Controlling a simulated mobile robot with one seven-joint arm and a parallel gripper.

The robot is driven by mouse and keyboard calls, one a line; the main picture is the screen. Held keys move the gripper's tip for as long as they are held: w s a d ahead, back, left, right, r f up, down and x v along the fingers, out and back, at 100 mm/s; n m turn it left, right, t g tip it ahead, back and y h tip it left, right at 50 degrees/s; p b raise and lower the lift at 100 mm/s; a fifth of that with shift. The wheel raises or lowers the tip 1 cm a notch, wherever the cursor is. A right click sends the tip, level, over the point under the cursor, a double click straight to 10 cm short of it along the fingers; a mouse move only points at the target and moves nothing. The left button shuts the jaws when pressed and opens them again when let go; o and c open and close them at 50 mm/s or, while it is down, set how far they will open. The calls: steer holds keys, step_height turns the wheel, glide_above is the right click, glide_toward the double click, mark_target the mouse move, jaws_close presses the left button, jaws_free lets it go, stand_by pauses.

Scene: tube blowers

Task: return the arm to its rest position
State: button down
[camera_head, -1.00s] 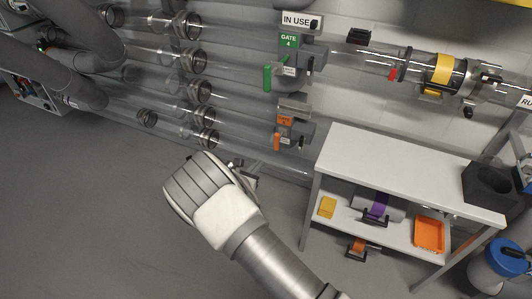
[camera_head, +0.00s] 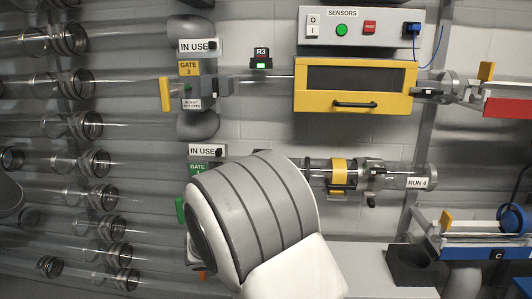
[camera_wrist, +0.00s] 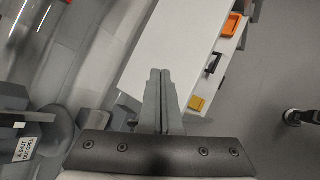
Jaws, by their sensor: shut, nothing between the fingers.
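My gripper (camera_wrist: 160,76) shows in the wrist view with its two grey fingers together and nothing between them. It points toward a white bench (camera_wrist: 176,45), whose top lies beyond the fingertips. In the head view my arm's large grey and white joint fills the lower middle and hides part of the wall gear behind it. My gripper does not show in the head view.
Clear tubes (camera_head: 60,128) line the left. A yellow-framed box (camera_head: 354,88) hangs on the wall below the sensors panel (camera_head: 361,27). A black block (camera_head: 413,265) stands at lower right. In the wrist view an orange tray (camera_wrist: 231,24) and yellow item (camera_wrist: 197,103) sit near the bench.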

steer(key=s+d+r+m+g+y, duration=0.3)
steer(key=s+d+r+m+g, duration=0.1)
steer(key=s+d+r+m, duration=0.85)
steer(key=s+d+r+m+t+y, duration=0.1)
steer(key=s+m+y, duration=0.15)
steer(key=s, duration=0.65)
steer(key=s+d+r+m+t+y, duration=0.15)
steer(key=s+m, duration=0.25)
steer(key=s, duration=0.5)
step_height(320, 180, up, 20)
steer(key=p, duration=2)
steer(key=shift+w+a+r+g, duration=0.2)
steer(key=shift+w+a+g, duration=0.15)
steer(key=shift+g, duration=0.1)
steer(key=shift+d, duration=0.2)
